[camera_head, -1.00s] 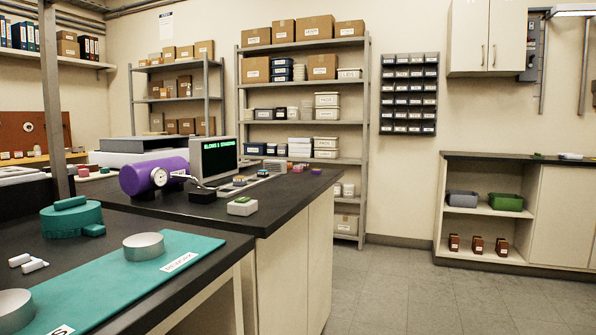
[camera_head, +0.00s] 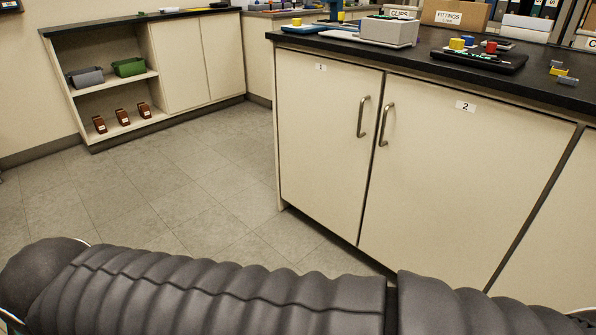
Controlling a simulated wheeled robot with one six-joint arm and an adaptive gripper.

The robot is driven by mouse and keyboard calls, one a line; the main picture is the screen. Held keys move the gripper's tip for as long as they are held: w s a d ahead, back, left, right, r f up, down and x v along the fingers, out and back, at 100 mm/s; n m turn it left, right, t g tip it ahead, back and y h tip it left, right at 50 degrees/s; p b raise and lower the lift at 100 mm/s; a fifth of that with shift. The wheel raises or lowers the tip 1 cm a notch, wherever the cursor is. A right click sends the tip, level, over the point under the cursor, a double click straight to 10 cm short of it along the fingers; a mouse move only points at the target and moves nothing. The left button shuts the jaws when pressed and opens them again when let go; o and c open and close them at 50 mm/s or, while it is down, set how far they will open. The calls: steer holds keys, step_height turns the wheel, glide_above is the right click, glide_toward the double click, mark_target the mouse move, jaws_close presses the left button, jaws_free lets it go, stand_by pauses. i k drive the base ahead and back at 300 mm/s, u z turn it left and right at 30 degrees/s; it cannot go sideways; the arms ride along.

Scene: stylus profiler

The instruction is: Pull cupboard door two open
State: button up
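Cupboard door two (camera_head: 460,175) is a cream door with a label "2" near its top edge. It is closed, flush under the dark countertop, to the right of centre. Its metal bar handle (camera_head: 386,124) stands upright near its left edge. Cupboard door one (camera_head: 322,140), labelled "1", is beside it on the left and also closed, with its own bar handle (camera_head: 363,117) near the seam. A grey ribbed sleeve of my arm crosses the bottom of the view, in front of the lower part of door two. My gripper is not in view.
The countertop (camera_head: 400,62) carries a grey box (camera_head: 389,31), a black tray (camera_head: 478,60) with coloured caps and a "FITTINGS" carton (camera_head: 455,17). Open shelves with a green bin (camera_head: 129,67) stand back left. The tiled floor (camera_head: 180,195) left of the doors is clear.

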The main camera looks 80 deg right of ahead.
mark_target(456, 177)
steer(key=z, duration=3.7)
